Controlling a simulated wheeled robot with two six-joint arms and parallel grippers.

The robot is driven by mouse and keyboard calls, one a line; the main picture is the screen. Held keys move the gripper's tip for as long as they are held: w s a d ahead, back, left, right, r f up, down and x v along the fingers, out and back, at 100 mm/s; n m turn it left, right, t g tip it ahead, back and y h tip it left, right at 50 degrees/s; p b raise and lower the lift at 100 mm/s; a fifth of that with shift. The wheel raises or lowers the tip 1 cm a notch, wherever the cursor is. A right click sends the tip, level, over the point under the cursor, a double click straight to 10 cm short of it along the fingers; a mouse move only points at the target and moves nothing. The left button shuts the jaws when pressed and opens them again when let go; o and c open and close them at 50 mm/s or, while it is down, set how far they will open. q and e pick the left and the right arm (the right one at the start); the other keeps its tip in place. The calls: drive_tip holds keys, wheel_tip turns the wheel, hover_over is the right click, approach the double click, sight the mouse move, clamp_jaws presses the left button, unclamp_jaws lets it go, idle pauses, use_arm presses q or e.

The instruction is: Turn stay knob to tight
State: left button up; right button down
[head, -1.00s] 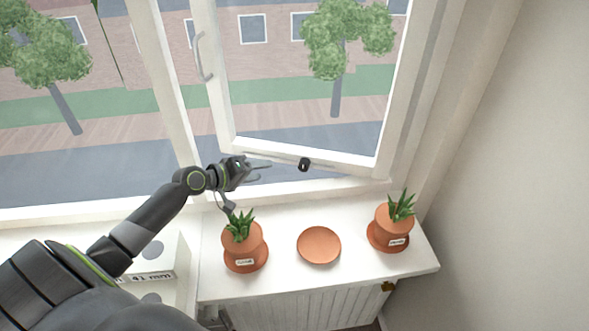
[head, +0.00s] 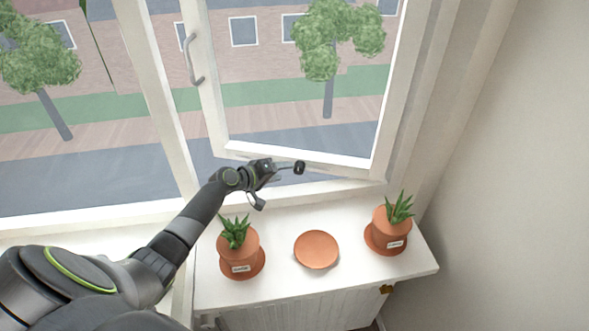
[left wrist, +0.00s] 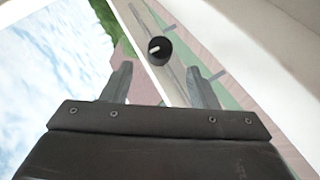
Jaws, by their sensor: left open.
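The stay knob (head: 299,168) is a small black knob on the window stay, near the bottom rail of the open window sash (head: 305,160). In the left wrist view the knob (left wrist: 161,52) is a black cylinder with a pale mark on its face. My left gripper (head: 286,168) is just to the left of the knob in the head view. In the left wrist view its two fingers (left wrist: 158,82) are spread, with the knob ahead of the tips and between their lines. I cannot tell whether they touch it. My right gripper is not in view.
Below the window, a white sill (head: 350,272) holds a left potted plant (head: 238,245), an empty terracotta saucer (head: 317,250) and a right potted plant (head: 391,228). My left arm passes above the left side of the sill. A wall (head: 510,170) stands at the right.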

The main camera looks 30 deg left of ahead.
sight(297, 169)
use_arm(q)
drive_tip(key=shift+b+x, duration=0.4)
drive_tip(key=shift+x, duration=2.85)
drive_tip(key=c, duration=1)
drive_tip(key=shift+d+r+m+p, duration=0.1)
drive_tip(key=shift+r+m+p, duration=0.2)
drive_tip(key=shift+p, duration=0.5)
drive_tip(key=y+p, duration=0.1)
drive_tip(key=p, duration=0.1)
drive_tip(key=m+g+y+p, duration=0.1)
drive_tip(key=p, duration=0.2)
drive_tip(key=shift+d+r+m+g+y, duration=0.2)
drive_tip(key=shift+r+m+g+y, duration=0.1)
drive_tip(key=shift+y, duration=0.1)
drive_tip(key=shift+w+f+m+y+p, duration=0.1)
drive_tip(key=shift+m+y+p, duration=0.4)
drive_tip(key=shift+p, duration=0.5)
drive_tip(key=shift+f+g+y+p, duration=0.15)
drive_tip(key=shift+g+y+p, duration=0.25)
drive_tip(key=shift+p, duration=0.15)
